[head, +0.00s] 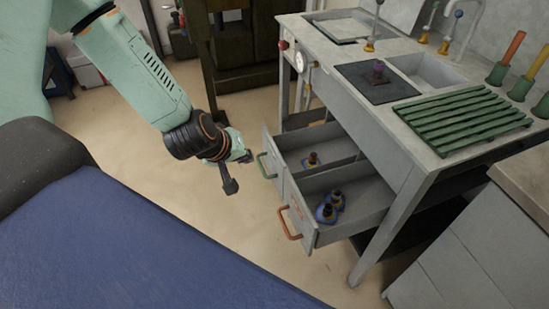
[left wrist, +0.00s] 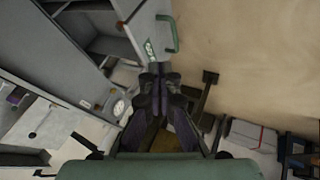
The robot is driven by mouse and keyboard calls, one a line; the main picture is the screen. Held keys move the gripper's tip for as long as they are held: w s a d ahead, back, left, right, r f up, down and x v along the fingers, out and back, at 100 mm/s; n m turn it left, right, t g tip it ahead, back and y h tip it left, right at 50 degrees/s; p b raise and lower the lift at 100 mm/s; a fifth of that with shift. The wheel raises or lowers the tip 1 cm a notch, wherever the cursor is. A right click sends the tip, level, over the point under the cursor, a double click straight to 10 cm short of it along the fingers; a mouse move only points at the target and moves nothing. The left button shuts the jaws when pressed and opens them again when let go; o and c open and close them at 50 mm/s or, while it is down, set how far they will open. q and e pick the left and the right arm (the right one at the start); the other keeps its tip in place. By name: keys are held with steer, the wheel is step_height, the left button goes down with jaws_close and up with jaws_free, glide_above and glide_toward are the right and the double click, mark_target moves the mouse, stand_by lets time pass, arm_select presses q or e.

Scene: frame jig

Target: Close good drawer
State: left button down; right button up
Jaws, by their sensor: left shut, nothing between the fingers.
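Two grey drawers stand pulled out of the bench. The far drawer (head: 316,139) has a green handle (head: 264,166) and holds one small dark-topped part (head: 312,159). The near drawer (head: 357,184) has an orange-red handle (head: 290,223) and holds blue-based parts (head: 326,212). Which is the good drawer is not readable, though a green mark (left wrist: 149,48) shows by the green handle (left wrist: 172,34) in the left wrist view. My left gripper (head: 246,157) is shut and empty, just left of the green handle; its fingertips (left wrist: 158,68) show close to that drawer front. My right gripper is out of view.
The bench (head: 345,60) carries a green slatted rack (head: 462,117), a dark pad (head: 376,82) and a sink (head: 424,70). A grey cabinet (head: 470,240) stands at the right. Bare floor (head: 220,225) lies in front of the drawers.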

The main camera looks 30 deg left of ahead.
arm_select(q)
steer(key=f, duration=0.1)
steer(key=b, duration=0.8)
glide_toward(277, 161)
steer(key=shift+x, duration=2.05)
steer(key=shift+w+f, duration=0.1)
steer(key=shift+f, duration=0.05)
steer(key=shift+d, duration=0.15)
